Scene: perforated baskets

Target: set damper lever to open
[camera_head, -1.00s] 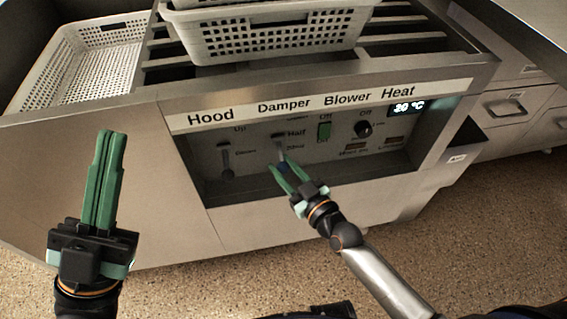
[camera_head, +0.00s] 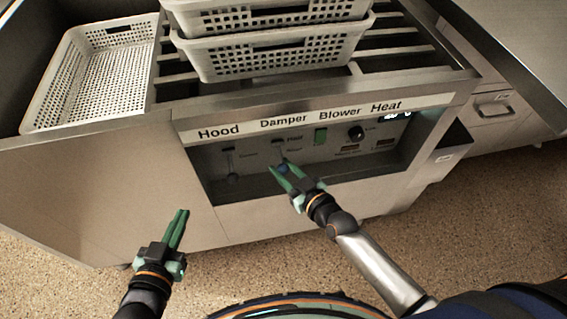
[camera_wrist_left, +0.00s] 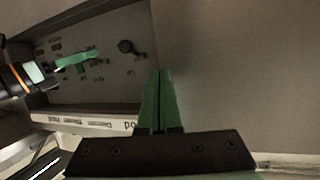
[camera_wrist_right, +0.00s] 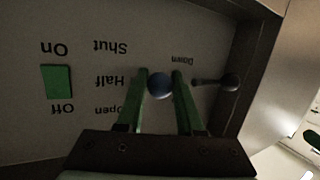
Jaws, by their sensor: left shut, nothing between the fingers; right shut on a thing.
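The damper lever is under the "Damper" label on the control panel. In the right wrist view, the panel print is upside down and the knob is about level with "Half", between "Open" and "Shut". In the head view, my right gripper (camera_head: 280,166) partly covers the lever and some of its print. My left gripper (camera_head: 181,213) is shut and empty, in front of the plain cabinet front to the left of the panel.
The hood lever (camera_head: 232,176) is left of the damper. The green blower switch (camera_head: 320,136) and the dark heat knob (camera_head: 356,133) are to its right. The panel sits in a recess with metal edges. White perforated baskets (camera_head: 271,55) stand on the rack above. Speckled floor is open in front.

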